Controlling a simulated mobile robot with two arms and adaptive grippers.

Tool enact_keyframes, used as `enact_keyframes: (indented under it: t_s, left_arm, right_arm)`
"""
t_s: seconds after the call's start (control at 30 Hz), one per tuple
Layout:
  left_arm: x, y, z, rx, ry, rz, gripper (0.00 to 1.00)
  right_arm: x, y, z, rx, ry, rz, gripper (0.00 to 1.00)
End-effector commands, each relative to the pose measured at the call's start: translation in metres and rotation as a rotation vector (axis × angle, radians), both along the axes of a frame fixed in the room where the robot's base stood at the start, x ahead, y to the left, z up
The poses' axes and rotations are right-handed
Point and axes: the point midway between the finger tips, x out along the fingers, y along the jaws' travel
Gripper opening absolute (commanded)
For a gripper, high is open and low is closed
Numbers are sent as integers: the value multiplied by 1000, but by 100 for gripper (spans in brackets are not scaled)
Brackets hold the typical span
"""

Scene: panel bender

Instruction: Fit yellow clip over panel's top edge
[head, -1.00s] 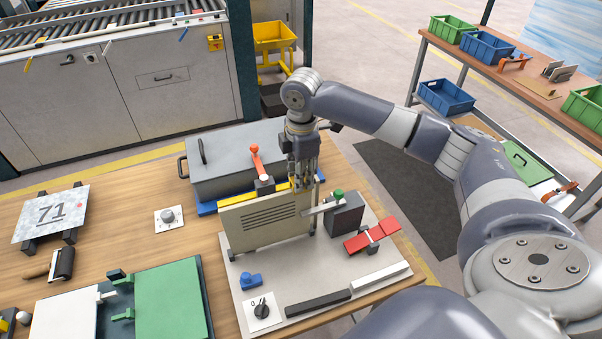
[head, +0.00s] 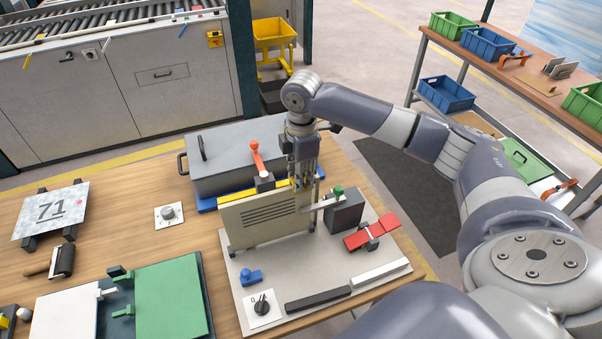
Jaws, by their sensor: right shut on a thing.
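The beige panel (head: 262,220) with dark slots stands upright on a light grey baseplate (head: 300,262). The yellow clip (head: 241,193) is a long thin strip along the panel's top edge; whether it is seated on the edge or just above or behind it, I cannot tell. My right gripper (head: 302,190) points down at the panel's right end, by the right end of the yellow strip. It is shut, apparently on the clip, though the fingers hide the contact. My left gripper is not in view.
A red-knobbed lever (head: 256,158) stands behind the panel, in front of a grey lidded box (head: 235,155). A dark block with a green knob (head: 343,210) and a red piece (head: 371,232) are to the right. A green board (head: 172,300) lies front left.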

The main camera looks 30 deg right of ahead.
Motion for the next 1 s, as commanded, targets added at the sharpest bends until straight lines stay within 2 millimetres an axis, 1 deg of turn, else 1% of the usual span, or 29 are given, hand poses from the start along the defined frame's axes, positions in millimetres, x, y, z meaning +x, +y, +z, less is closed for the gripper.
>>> enact_keyframes:
  t_s: [1.0]
  left_arm:
    - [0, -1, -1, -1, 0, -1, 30]
  right_arm:
    - [0, 0, -13, 0, 1, 0, 12]
